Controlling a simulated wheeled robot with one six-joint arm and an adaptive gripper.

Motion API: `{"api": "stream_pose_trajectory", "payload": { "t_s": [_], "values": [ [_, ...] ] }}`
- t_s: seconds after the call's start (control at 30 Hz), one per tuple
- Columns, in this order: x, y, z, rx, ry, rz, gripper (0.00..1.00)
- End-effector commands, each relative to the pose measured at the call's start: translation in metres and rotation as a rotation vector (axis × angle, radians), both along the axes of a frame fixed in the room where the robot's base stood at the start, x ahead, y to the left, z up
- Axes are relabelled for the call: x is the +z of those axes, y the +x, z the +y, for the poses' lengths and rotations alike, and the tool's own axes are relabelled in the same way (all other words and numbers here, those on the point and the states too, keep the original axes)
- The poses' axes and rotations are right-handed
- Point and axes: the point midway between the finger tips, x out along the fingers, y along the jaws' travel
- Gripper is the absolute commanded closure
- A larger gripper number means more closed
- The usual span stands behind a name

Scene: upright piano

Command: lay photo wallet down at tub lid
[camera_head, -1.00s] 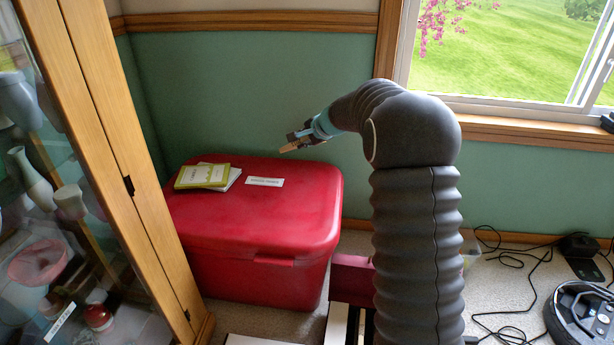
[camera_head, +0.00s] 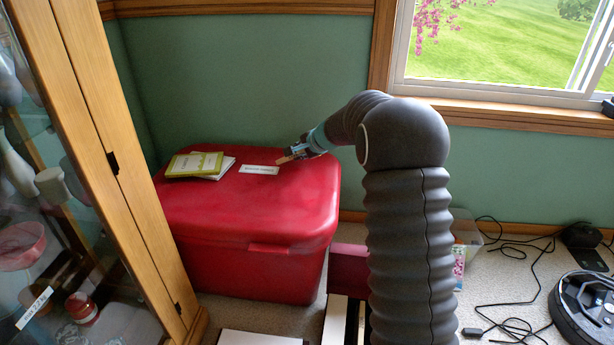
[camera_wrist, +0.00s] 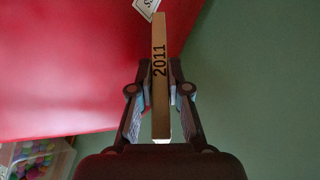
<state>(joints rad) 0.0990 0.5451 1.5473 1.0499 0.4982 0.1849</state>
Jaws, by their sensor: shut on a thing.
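My gripper (camera_head: 304,150) is shut on the photo wallet (camera_head: 286,159), a thin tan slab. In the wrist view the photo wallet (camera_wrist: 160,75) stands edge-on between both fingers (camera_wrist: 160,88), with "2011" on its edge. The tub lid (camera_head: 215,215) is the red top of a large red tub, and it fills the left of the wrist view (camera_wrist: 60,70). My gripper is over the lid's back right part. I cannot tell whether the wallet touches the lid.
A yellow-green booklet (camera_head: 192,164) lies on a white one at the lid's back left. A white label (camera_head: 259,170) lies beside them. A wooden glass cabinet (camera_head: 110,160) stands left, and the green wall (camera_head: 240,80) rises behind. The lid's front is clear.

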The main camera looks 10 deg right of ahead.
Motion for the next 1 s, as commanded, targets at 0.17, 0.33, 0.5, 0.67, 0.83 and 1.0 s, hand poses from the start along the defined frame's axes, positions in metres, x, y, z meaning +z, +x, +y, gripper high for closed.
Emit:
{"api": "stream_pose_trajectory", "payload": {
  "t_s": [0.17, 0.33, 0.5, 0.67, 0.83, 1.0],
  "values": [
    [-0.003, 0.0, 0.0, 0.001, -0.001, 0.0, 1.0],
    [-0.003, 0.0, 0.0, 0.0, 0.0, 0.0, 1.0],
    [-0.004, 0.0, 0.0, 0.001, 0.0, 0.001, 0.67],
    [-0.003, 0.0, 0.0, 0.0, 0.0, 0.0, 0.67],
    [0.001, -0.004, -0.002, 0.0, 0.0, 0.0, 0.67],
    [0.012, -0.015, -0.008, 0.0, 0.0, 0.0, 0.67]
  ]
}}
